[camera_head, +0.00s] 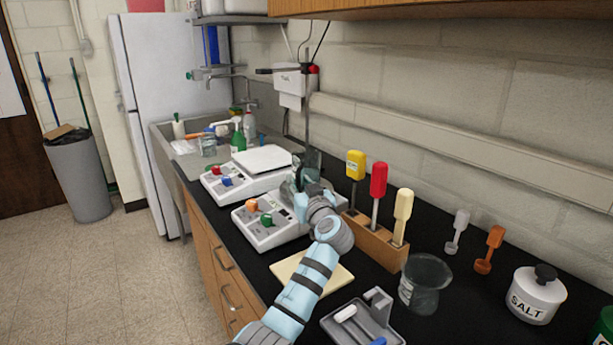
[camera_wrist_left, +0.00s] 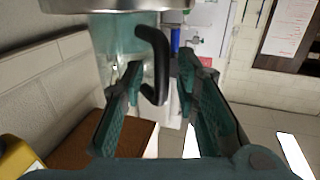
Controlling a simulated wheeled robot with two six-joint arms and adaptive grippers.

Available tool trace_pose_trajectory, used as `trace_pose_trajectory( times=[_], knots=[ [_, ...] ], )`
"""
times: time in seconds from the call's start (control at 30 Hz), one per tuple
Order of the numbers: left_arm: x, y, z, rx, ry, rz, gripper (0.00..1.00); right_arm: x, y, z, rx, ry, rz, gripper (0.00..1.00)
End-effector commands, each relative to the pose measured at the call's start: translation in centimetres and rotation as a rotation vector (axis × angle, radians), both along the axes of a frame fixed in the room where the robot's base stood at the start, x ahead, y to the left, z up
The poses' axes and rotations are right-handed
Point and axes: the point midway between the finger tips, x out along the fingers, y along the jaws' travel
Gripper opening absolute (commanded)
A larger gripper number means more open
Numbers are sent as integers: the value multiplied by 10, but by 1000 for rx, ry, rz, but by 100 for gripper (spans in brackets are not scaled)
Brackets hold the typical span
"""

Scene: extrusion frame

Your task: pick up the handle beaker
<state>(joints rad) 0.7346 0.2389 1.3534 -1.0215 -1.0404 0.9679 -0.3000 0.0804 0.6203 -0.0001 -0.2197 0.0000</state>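The handle beaker (camera_wrist_left: 118,40) is clear glass with a curved black handle (camera_wrist_left: 162,65); it fills the upper middle of the left wrist view, close to the gripper. In the head view it is mostly hidden by my left gripper (camera_head: 307,178), above the front hotplate. My left gripper is open in the wrist view (camera_wrist_left: 158,75). Its two fingers are spread apart, with the black handle between them. I see a gap between the handle and the right finger; whether the left finger touches is unclear. My right gripper is not in view.
The front hotplate (camera_head: 260,228) and back hotplate (camera_head: 217,186) stand on the black counter. A wooden block (camera_head: 378,246) with coloured-handled tools is right of my arm. A glass beaker (camera_head: 426,284), grey tray (camera_head: 365,325) and salt jar (camera_head: 535,296) stand nearer.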

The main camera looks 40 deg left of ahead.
Motion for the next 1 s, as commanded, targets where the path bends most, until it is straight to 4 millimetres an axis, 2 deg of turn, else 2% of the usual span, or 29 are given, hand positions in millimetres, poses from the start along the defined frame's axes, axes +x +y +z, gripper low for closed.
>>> trace_pose_trajectory(
  times=[0.03,0.13,0.67,0.87,1.0],
  knots=[
    [0,0,0,0,0,0,16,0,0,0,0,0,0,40],
    [0,0,0,0,0,0,0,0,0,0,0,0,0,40],
    [1,-1,4,-1,-1,-1,0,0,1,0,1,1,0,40],
    [1,-1,20,1,-4,-1,0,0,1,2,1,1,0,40],
    [1,-1,39,1,-3,-1,0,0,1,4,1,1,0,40]
  ],
)
